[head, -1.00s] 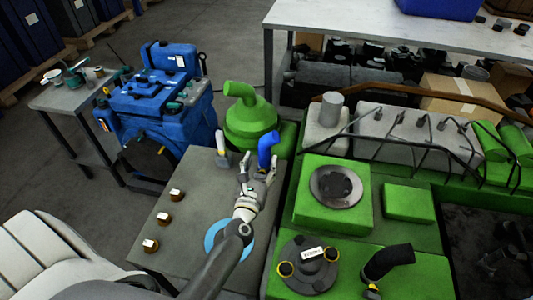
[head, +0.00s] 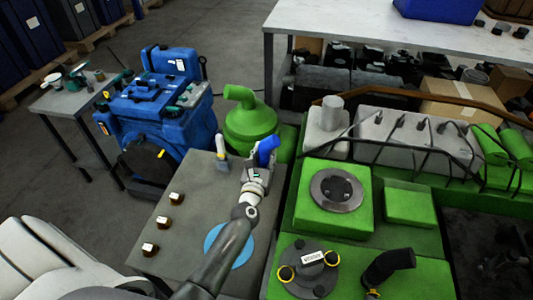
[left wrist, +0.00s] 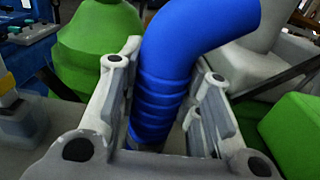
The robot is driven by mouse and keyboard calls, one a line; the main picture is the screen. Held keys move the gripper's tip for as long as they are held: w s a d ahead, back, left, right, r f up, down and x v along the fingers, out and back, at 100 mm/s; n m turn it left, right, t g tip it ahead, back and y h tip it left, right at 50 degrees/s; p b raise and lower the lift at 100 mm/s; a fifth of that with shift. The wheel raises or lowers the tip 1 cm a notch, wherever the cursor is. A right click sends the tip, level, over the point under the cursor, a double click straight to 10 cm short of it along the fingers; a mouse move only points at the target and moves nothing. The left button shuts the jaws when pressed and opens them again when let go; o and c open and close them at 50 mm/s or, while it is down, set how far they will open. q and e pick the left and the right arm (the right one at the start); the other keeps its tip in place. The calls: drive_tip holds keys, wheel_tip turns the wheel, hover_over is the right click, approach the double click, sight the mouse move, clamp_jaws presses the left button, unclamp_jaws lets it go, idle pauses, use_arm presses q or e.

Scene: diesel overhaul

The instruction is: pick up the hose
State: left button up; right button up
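A blue hose (head: 266,150) with a ribbed lower part and a bent top stands upright at the far right of the grey table. My left gripper (head: 259,167) is at the hose, with its fingers around the ribbed part. In the left wrist view, the hose (left wrist: 165,85) rises between the two fingers of the left gripper (left wrist: 163,95). The fingers stand apart on either side; firm contact on both sides does not show. The lower end of the hose is mostly hidden. My right gripper is not in view.
The grey table (head: 190,225) also holds a blue disc (head: 238,250), several small labelled brown parts (head: 176,198) and a scraper-like tool (head: 222,165). A green rounded housing (head: 250,125) stands behind. The green engine (head: 310,215) borders the table on the right.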

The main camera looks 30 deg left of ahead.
use_arm(q)
drive_tip(key=c, duration=0.5)
clamp_jaws()
drive_tip(key=shift+r, duration=0.1)
